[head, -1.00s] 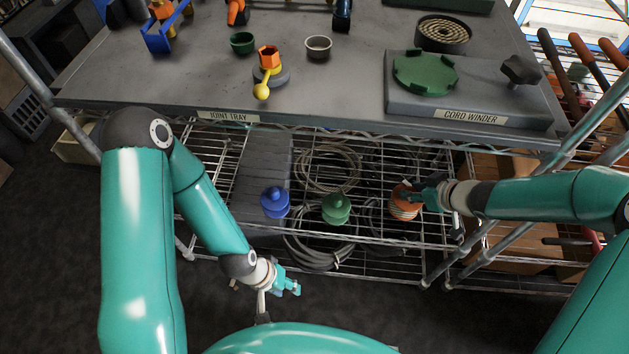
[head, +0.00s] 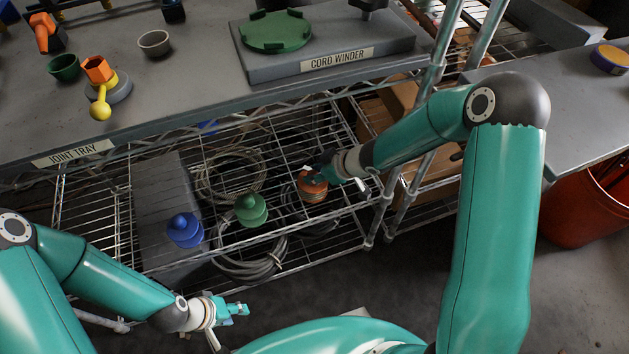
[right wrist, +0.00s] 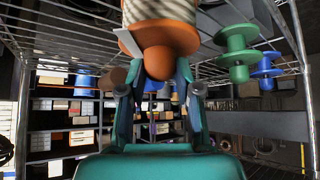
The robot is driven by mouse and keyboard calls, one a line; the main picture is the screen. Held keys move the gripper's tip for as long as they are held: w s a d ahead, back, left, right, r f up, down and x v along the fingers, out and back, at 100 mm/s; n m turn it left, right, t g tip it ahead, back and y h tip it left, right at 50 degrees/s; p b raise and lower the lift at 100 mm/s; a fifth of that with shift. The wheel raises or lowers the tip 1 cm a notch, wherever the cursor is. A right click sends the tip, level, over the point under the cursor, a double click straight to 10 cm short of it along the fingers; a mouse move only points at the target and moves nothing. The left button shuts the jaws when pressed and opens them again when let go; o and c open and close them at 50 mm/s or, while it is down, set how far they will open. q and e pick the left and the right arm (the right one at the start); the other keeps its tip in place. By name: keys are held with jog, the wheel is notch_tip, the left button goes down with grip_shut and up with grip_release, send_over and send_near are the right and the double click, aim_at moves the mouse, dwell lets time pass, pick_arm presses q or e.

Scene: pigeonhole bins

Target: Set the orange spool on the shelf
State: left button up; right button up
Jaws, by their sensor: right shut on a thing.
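The orange spool (head: 312,190), wound with pale cord, is upright on or just above the wire shelf (head: 290,240) under the table; I cannot tell whether it touches the wires. My right gripper (head: 318,173) is at its top. In the right wrist view, the fingers (right wrist: 158,90) are shut on the knob of the orange spool (right wrist: 158,35). A green spool (head: 251,209) and a blue spool (head: 185,230) stand to its left. They also show in the right wrist view, green (right wrist: 237,50) and blue (right wrist: 266,70). My left gripper (head: 238,309) hangs in front of the shelf, its fingers too small to read.
Coils of cable (head: 232,170) and a grey board (head: 160,205) lie on the shelf. The table edge, with the cord winder (head: 330,55), overhangs it. A metal post (head: 425,110) stands right of the shelf. A red bucket (head: 582,212) is at far right.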

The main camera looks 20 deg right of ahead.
pick_arm(q)
jog(key=shift+f, duration=0.75)
pick_arm(e)
notch_tip(320, 180, down, 2)
jog(key=shift+f+b, duration=0.15)
jog(key=shift+b, duration=0.25)
jog(key=o, duration=1)
jog(key=shift+r, duration=0.2)
